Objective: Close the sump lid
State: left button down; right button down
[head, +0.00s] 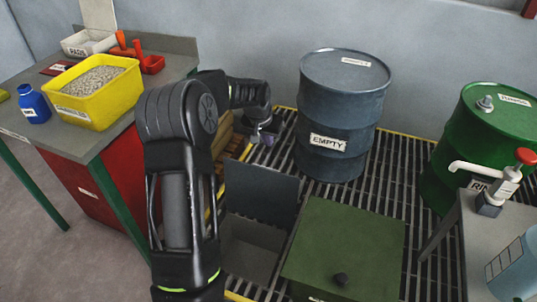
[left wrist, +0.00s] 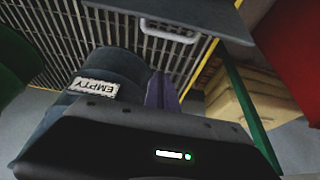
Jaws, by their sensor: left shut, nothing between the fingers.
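The sump lid (head: 262,192) is a dark grey panel. It stands up, open, at the back edge of the sump (head: 250,250), whose grey inside shows in the head view. In the left wrist view the lid (left wrist: 215,14) crosses the top, with a pale handle (left wrist: 172,32) at its edge. My left gripper (head: 264,139) is above and behind the lid's top edge, apart from it. Its purple fingers (left wrist: 161,92) are shut together and hold nothing. The handle is hidden in the head view. My right gripper is not in view.
A blue-grey drum labelled EMPTY (head: 342,110) stands on the grating behind. A green box with a black knob (head: 345,245) is right of the sump. A green drum (head: 485,135) and a grey table (head: 460,230) are at right. A red bench (head: 85,200) is at left.

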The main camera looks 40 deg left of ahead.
pick_arm(q)
notch_tip(320, 180, down, 9)
jog(key=b, duration=0.1)
jog(key=shift+s, duration=0.15)
dwell(0.5)
jog(key=shift+f, duration=0.15)
